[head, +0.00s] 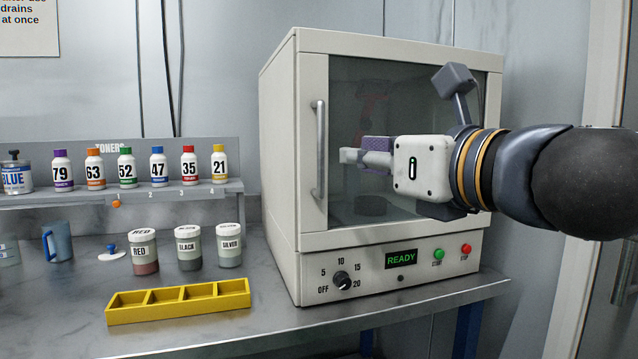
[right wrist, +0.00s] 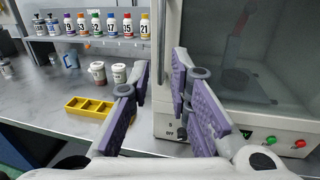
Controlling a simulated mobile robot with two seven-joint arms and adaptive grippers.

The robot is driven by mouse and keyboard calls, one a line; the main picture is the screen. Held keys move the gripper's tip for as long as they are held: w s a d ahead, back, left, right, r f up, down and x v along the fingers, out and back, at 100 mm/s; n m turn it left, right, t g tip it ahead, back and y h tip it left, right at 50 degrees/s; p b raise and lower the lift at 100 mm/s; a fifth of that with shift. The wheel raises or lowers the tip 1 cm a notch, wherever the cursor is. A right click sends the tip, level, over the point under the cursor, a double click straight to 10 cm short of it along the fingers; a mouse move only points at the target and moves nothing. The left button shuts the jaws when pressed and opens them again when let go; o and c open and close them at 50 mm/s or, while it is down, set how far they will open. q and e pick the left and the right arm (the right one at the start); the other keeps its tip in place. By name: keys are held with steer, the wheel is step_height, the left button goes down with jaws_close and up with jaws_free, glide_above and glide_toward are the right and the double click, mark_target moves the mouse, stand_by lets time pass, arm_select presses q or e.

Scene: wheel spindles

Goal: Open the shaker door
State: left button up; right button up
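The shaker (head: 278,160) is a white box on the bench. Its glass door (head: 415,85) is shut, with a light frame and a vertical grey bar handle (head: 319,150) on its left side. My right gripper (head: 350,157) is in front of the door, to the right of the handle in the head view, pointing left. In the right wrist view its two purple-padded fingers (right wrist: 160,75) are spread with nothing held between them. I cannot tell whether a finger touches the handle. My left gripper is not in view.
A panel below the door has a dial (head: 343,280), a green READY display (head: 401,259) and two buttons. A yellow tray (head: 180,302) and several jars stand left of the shaker. A toner shelf (head: 110,193) is behind. Bare bench lies in front.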

mark_target(323, 145)
steer(key=x, duration=0.7)
steer(key=r+x, duration=0.1)
steer(key=x, duration=0.3)
steer(key=shift+w+a+p, duration=0.1)
steer(key=shift+w+p, duration=0.15)
steer(key=shift+p, duration=0.05)
jaws_close()
